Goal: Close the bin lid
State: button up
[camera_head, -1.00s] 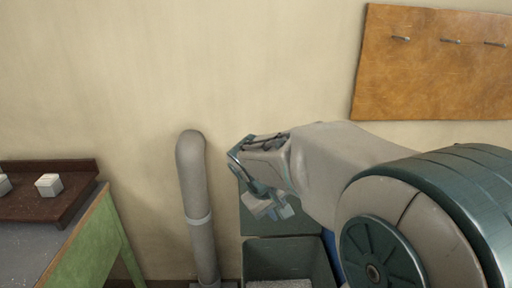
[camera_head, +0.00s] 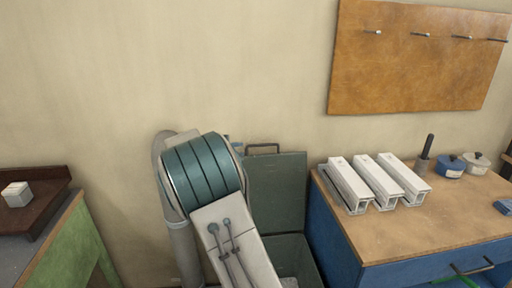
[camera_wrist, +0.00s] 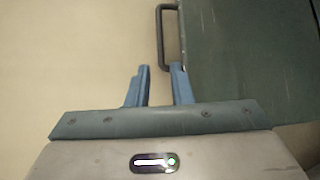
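The bin lid (camera_head: 277,190) is a dark green panel standing open and upright against the wall, with a dark bar handle (camera_head: 262,148) at its top edge. The bin (camera_head: 306,262) below is open, and my arm hides its left part. My gripper is mostly hidden behind my arm in the head view. In the wrist view my gripper (camera_wrist: 160,85) has its two blue fingers apart with nothing between them. The handle (camera_wrist: 163,38) is just beyond the fingertips, with no contact visible, and the lid (camera_wrist: 250,50) fills the right side.
A blue bench (camera_head: 345,250) with a wooden top stands right of the bin, carrying white profiles (camera_head: 377,182) and small pots (camera_head: 451,166). A green bench (camera_head: 75,250) is at far left.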

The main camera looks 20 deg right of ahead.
aim_at(259, 146)
jog(key=p+x, duration=0.1)
jog(key=x, duration=1)
jog(key=shift+d+p, duration=0.1)
jog(key=shift+p, duration=0.2)
